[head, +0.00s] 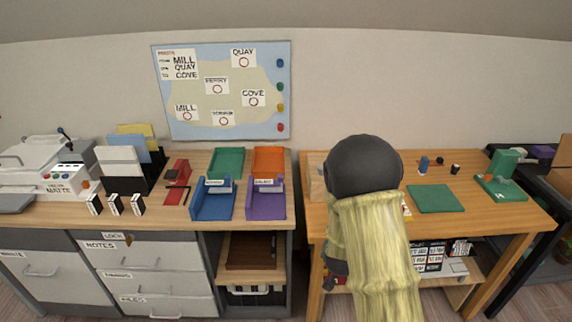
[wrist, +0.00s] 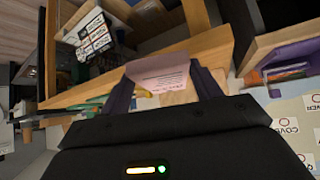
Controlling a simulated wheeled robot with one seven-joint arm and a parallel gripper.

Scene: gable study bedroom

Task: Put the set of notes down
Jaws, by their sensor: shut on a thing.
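The set of notes (wrist: 160,75) is a pale pinkish sheet or thin stack with small lines of print. In the wrist view it sits between the two dark fingers of my gripper (wrist: 165,90), which is shut on it. In the head view my own arm, with a dark round joint and yellow cover, hides the gripper and most of the notes. The arm is over the left part of the wooden table (head: 520,215). I cannot tell whether the notes touch the table.
A green mat (head: 436,198) lies on the table, with a green device (head: 502,175) to its right. On the left desk stand a blue tray (head: 212,204), a purple tray (head: 265,204), a green tray (head: 227,162) and an orange tray (head: 269,161). A map board (head: 222,90) hangs behind.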

